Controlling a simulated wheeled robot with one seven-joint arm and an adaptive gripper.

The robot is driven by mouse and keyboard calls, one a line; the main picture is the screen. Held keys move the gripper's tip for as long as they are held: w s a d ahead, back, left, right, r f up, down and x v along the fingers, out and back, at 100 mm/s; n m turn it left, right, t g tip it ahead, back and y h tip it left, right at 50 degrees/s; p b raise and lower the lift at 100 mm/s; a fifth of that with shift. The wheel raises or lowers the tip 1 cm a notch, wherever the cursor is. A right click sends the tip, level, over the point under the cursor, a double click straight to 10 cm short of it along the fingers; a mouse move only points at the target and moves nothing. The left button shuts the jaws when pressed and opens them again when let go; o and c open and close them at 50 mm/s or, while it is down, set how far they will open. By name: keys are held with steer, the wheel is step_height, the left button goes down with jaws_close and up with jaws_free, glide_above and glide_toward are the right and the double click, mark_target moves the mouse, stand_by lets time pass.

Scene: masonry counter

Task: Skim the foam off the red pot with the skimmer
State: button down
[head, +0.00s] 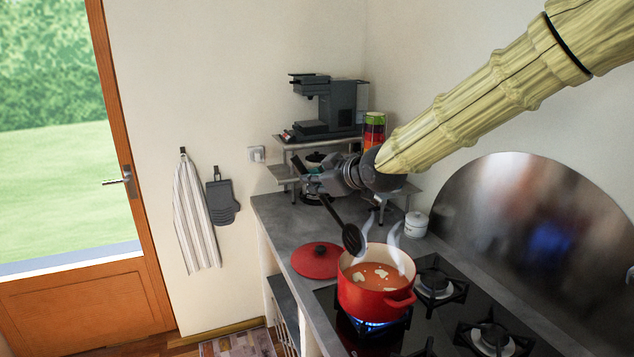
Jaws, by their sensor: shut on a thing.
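The red pot (369,302) stands on a lit burner with a blue flame under it. It is open and holds an orange-red liquid with several pale foam patches (380,273) on top. Steam rises from it. My gripper (322,184) is shut on the handle of the black skimmer (352,238), above the counter behind the pot. The skimmer slants down to the right, and its slotted head hangs at the pot's back left rim; I cannot tell whether it touches the rim. The exact grip on the handle is small and partly hidden.
The red lid (317,261) lies on the grey counter (278,215) left of the pot. A white lidded jar (416,224) stands behind it. Empty burners (435,283) lie to the right. A shelf with a coffee machine (328,105) stands at the back, close to my gripper.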

steer(key=shift+r+p, duration=1.4)
steer(key=shift+r, duration=1)
steer(key=shift+d+f, duration=0.1)
